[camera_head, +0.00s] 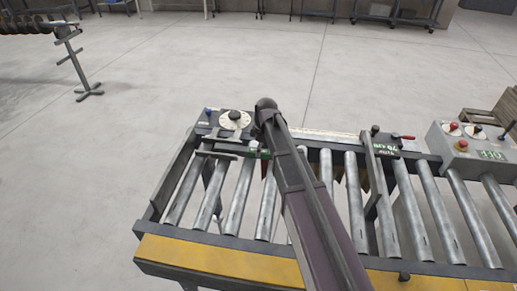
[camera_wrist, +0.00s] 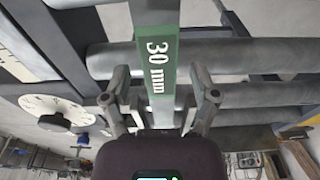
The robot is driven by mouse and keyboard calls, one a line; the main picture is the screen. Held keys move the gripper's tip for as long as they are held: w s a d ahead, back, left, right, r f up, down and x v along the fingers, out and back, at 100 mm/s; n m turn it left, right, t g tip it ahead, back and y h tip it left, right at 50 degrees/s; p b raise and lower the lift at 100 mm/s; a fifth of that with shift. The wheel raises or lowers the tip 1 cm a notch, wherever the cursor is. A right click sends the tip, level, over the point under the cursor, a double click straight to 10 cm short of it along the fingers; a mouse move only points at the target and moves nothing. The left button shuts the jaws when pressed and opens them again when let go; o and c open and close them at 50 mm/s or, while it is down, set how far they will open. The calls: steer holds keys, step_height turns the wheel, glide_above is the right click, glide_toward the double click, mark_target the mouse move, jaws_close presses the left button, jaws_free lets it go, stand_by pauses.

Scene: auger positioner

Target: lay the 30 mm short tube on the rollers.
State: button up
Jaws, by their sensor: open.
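The 30 mm short tube is a grey bar with a green band reading "30 mm" (camera_wrist: 160,55); in the wrist view it runs up the middle, across the rollers (camera_wrist: 240,55). My gripper (camera_wrist: 161,88) is open, one finger on each side of the tube, with gaps visible between fingers and tube.
A white dial (camera_head: 235,120) stands at the back left of the rollers and shows in the wrist view (camera_wrist: 53,112). A stop with a red handle (camera_head: 388,142) crosses the rollers. A grey control box (camera_head: 464,147) stands at the right. Several rollers between are bare.

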mark_target(263, 151)
step_height(263, 151, up, 11)
steer(key=d+p, duration=0.1)
steer(key=p, duration=0.9)
steer(key=shift+f, duration=0.2)
steer(key=shift+s+d, duration=0.1)
steer(key=shift+d, duration=0.05)
stand_by(0.3)
steer(key=s+d+m, duration=0.6)
steer(key=s+m, duration=0.2)
steer(key=s, duration=0.2)
steer(key=s+d+m+h, duration=0.1)
steer(key=s+d+m, duration=0.6)
steer(key=s, duration=0.3)
steer(key=shift+s+d+m, duration=0.25)
steer(key=shift+m, duration=0.15)
